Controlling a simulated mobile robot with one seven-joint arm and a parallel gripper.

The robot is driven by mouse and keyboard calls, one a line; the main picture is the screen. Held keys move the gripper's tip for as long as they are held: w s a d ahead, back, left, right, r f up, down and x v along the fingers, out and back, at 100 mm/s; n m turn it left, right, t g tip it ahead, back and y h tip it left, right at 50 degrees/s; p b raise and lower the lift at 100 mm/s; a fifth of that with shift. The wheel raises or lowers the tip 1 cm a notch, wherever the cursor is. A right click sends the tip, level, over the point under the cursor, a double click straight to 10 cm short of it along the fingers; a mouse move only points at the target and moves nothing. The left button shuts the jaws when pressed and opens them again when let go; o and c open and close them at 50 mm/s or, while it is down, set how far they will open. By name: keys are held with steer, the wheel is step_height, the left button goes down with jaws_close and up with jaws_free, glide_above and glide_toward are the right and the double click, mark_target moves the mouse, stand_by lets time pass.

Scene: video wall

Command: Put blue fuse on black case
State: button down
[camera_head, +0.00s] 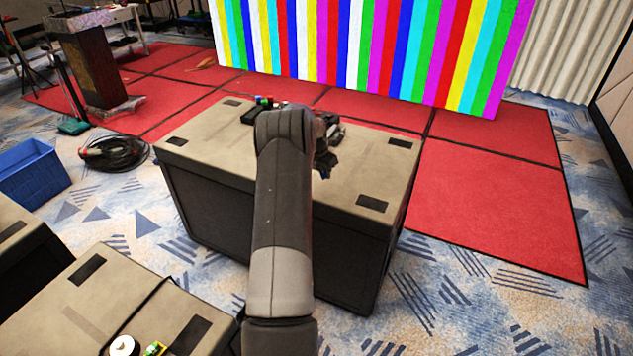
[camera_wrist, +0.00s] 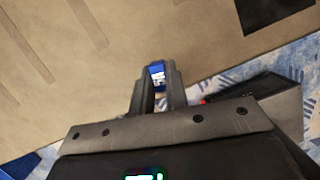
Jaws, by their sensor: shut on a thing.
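In the wrist view my gripper (camera_wrist: 157,82) is shut on a small blue fuse (camera_wrist: 157,72) with a pale label, held between the fingertips. In the head view my gripper (camera_head: 326,168) is partly behind my arm, over the top of a large tan-topped crate with dark sides (camera_head: 225,165); the fuse cannot be made out there. A small black case (camera_head: 249,117) seems to lie at the back of the crate top, left of my arm and apart from my gripper. My arm hides part of that area.
Small coloured pieces (camera_head: 264,101) are at the black case. Dark patches mark the crate top. Another crate (camera_head: 60,310) at front left bears a white roll (camera_head: 123,346). A blue bin (camera_head: 34,172) and coiled cable (camera_head: 113,151) lie left; a striped video wall (camera_head: 375,45) stands behind.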

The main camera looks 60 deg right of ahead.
mark_target(318, 186)
steer(key=w+f, duration=0.2)
steer(key=w, duration=0.1)
steer(key=shift+w+d, duration=0.1)
steer(key=shift+d, duration=0.05)
steer(key=shift+f, duration=1.8)
steer(key=shift+f, duration=0.1)
steer(key=c, duration=1.4)
jaws_free()
steer(key=shift+c, duration=0.2)
steer(key=shift+f, duration=0.1)
steer(key=v, duration=1)
steer(key=shift+w+r, duration=0.15)
steer(key=shift+r, duration=0.3)
